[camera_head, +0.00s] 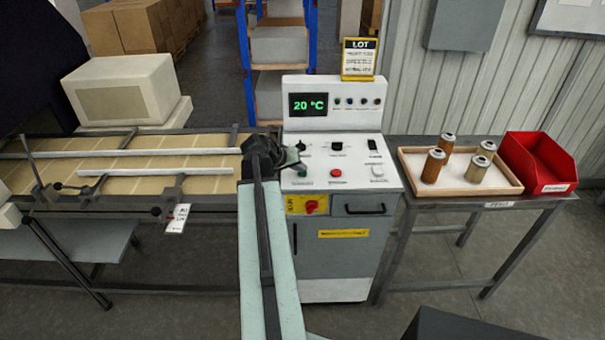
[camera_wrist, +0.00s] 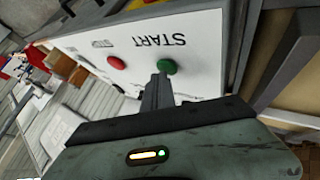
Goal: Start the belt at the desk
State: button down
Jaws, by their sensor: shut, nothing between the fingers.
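The control desk (camera_head: 345,215) has a sloped white panel with a green button (camera_head: 304,173) and a red button (camera_head: 336,173). In the wrist view the green button (camera_wrist: 167,66) is by the upside-down word START, and the red button (camera_wrist: 116,63) is to its left. My gripper (camera_head: 285,163) is at the panel's left edge, over the green button's side. Its shut, empty fingers (camera_wrist: 161,82) point at the green button, overlapping its lower edge in the picture. I cannot tell whether they touch it. The belt (camera_head: 150,160) lies left of the desk.
The desk's display (camera_head: 308,104) reads 20 °C. On the right table, a wooden tray (camera_head: 462,190) holds several cartridges beside a red bin (camera_head: 540,163). Rails (camera_head: 160,152) run along the belt. A beige machine (camera_head: 123,90) stands behind it.

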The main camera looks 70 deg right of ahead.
aim_at(300, 174)
jog(key=shift+f, duration=0.2)
jog(key=shift+r, duration=0.15)
jog(key=shift+r+p, duration=0.75)
notch_tip(300, 174, up, 5)
jog(key=p, duration=0.5)
jog(key=shift+r, duration=0.1)
dwell(0.6)
